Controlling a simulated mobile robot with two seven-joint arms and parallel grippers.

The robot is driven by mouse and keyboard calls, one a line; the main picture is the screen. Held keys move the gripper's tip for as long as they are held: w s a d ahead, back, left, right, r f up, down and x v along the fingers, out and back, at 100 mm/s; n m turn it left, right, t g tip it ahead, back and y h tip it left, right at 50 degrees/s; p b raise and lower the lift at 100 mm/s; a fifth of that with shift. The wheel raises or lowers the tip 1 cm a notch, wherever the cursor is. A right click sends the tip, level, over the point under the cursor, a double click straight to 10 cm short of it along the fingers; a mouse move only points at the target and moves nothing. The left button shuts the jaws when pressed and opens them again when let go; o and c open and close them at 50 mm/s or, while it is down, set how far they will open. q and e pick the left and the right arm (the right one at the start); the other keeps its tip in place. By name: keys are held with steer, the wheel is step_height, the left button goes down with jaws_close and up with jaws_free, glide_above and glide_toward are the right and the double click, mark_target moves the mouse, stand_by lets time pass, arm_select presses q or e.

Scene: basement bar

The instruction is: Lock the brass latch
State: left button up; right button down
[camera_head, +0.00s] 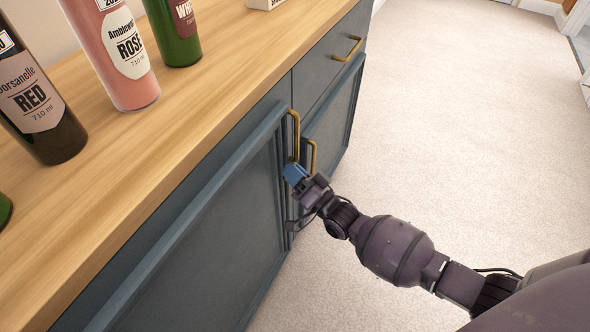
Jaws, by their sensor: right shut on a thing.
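My right gripper (294,174) is at the cabinet front, at the meeting edges of two blue-grey doors. Its blue fingers are shut on a small brass piece (292,159), which I take to be the brass latch; the fingers hide most of it, so I cannot tell its position. The brass handle of the left door (294,125) rises just above the fingertips. The brass handle of the right door (312,155) is just to their right. My left gripper is not in view.
The wooden countertop (190,110) holds a red wine bottle (38,105), a rosé bottle (120,55), a white wine bottle (176,30) and a pale box (264,3). A drawer with a brass pull (347,48) is at the right. Beige carpet (460,130) is clear in front.

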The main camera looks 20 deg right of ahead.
steer(key=m, duration=0.2)
steer(key=m+h+p, duration=0.1)
steer(key=m+h, duration=0.1)
steer(key=m, duration=0.1)
steer(key=shift+r+m+g+p, duration=0.25)
steer(key=shift+m+g+p, duration=0.05)
steer(key=shift+p, duration=0.05)
steer(key=m+g+h+p, duration=0.1)
steer(key=m, duration=0.3)
steer(key=shift+f, duration=0.15)
steer(key=shift+m+h+p, duration=0.3)
steer(key=shift+m, duration=0.3)
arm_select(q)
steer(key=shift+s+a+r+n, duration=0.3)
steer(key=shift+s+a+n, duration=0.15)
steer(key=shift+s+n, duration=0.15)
arm_select(e)
steer(key=shift+f+g, duration=0.1)
steer(key=shift+g, duration=0.2)
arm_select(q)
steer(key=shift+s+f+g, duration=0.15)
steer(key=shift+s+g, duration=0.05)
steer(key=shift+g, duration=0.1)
arm_select(e)
steer(key=shift+m, duration=0.3)
